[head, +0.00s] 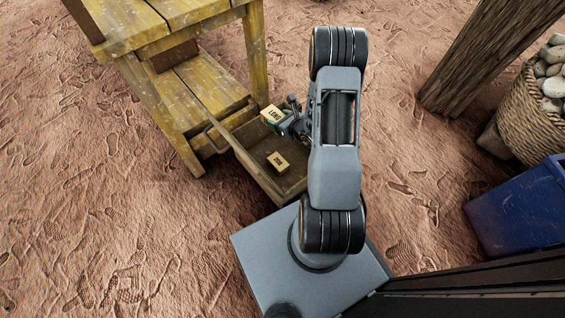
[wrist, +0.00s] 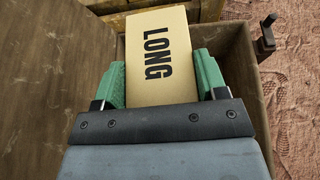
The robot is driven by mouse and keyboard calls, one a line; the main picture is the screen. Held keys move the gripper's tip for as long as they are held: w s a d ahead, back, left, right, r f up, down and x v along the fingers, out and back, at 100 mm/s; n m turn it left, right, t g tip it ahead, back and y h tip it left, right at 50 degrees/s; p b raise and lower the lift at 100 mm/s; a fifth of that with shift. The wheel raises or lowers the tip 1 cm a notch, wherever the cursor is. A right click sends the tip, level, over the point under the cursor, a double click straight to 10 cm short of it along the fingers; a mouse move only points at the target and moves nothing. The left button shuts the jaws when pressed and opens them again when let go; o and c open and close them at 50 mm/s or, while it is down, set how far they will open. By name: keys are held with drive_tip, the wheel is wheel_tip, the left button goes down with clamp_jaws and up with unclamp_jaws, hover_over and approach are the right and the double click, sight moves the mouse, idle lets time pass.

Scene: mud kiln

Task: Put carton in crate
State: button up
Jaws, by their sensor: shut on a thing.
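My gripper (wrist: 160,84) is shut on a yellow carton (wrist: 158,66) marked "LONG", with a green finger on each side of it. In the head view this carton (head: 271,114) shows at the fingertips, over the far part of the wooden crate (head: 262,180). In the wrist view the brown inner walls of the crate (wrist: 58,85) lie around and below the carton. I cannot tell whether the carton touches the crate. A second, smaller yellow carton (head: 278,162) with dark lettering lies inside the crate.
A worn yellow wooden bench (head: 190,95) with a lower shelf stands just behind the crate. A blue bin (head: 520,210), a wicker basket of stones (head: 535,115) and a wooden post (head: 490,55) are at the right. Bare earth at the left is clear.

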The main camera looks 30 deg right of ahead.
drive_tip(key=s+d+f+b, duration=0.1)
drive_tip(key=s+d+f, duration=0.15)
drive_tip(key=f, duration=0.85)
drive_tip(key=w+f+b, duration=0.9)
drive_tip(key=w+f, duration=0.3)
drive_tip(key=shift+w+d+f+m+h, duration=0.25)
drive_tip(key=shift+m+h, duration=0.15)
drive_tip(key=shift+f, duration=0.15)
drive_tip(key=shift+f, duration=0.45)
drive_tip(key=o, duration=1.1)
